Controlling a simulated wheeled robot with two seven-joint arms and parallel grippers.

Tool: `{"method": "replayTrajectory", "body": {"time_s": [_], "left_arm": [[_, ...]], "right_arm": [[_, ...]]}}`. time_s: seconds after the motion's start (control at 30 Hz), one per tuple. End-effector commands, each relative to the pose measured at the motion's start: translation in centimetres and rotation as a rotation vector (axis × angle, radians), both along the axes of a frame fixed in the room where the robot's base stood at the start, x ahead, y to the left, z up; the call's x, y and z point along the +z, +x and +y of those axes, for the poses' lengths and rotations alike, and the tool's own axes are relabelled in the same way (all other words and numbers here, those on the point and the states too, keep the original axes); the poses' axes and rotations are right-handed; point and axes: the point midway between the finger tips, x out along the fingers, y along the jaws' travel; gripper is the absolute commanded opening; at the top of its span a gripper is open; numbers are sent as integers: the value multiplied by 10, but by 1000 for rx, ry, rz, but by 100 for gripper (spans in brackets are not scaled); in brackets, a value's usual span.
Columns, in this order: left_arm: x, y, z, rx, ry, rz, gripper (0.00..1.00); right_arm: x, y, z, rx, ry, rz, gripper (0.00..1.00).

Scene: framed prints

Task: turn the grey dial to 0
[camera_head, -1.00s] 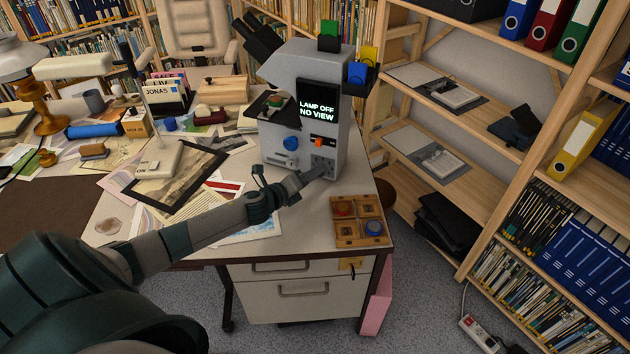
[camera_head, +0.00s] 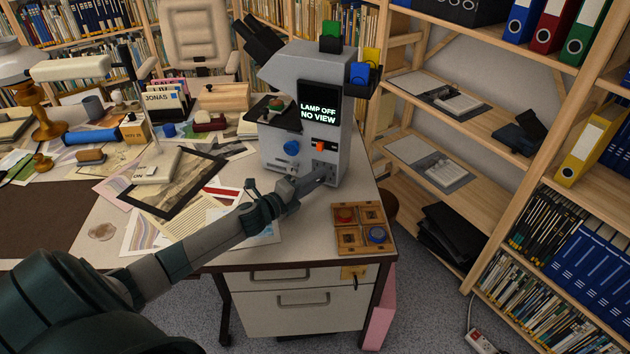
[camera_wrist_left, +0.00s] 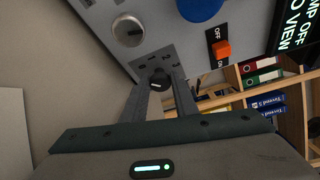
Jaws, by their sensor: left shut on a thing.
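My left gripper (camera_head: 324,174) reaches this panel from the left in the head view. In the left wrist view the gripper (camera_wrist_left: 160,90) has its two fingers on either side of the dial and is shut on it. My right gripper is not in view.
A silver knob (camera_wrist_left: 128,30), a blue knob (camera_head: 291,148) and an orange switch (camera_head: 319,146) at OFF are close by. The screen (camera_head: 318,103) reads "LAMP OFF NO VIEW". A wooden tray (camera_head: 361,227) with red and blue round pieces lies in front.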

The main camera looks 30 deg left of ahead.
Motion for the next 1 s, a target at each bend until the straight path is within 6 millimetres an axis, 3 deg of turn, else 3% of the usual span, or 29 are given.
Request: {"method": "replayTrajectory", "body": {"time_s": [0.03, 0.07, 0.1, 0.57, 0.77, 1.0], "left_arm": [[0, 0, 1, 2, -1, 0, 4], [0, 0, 1, 2, -1, 0, 34], [0, 0, 1, 1, 0, 0, 43], [-1, -3, 1, 0, 1, 1, 44], [0, -17, 4, 2, 2, 2, 44], [2, -47, 8, 0, 1, 2, 44]], "right_arm": [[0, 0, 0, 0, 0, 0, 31], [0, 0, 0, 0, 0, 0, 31], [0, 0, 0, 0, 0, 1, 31], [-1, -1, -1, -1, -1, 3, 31], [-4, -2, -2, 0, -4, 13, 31], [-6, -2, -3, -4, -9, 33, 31]]}}
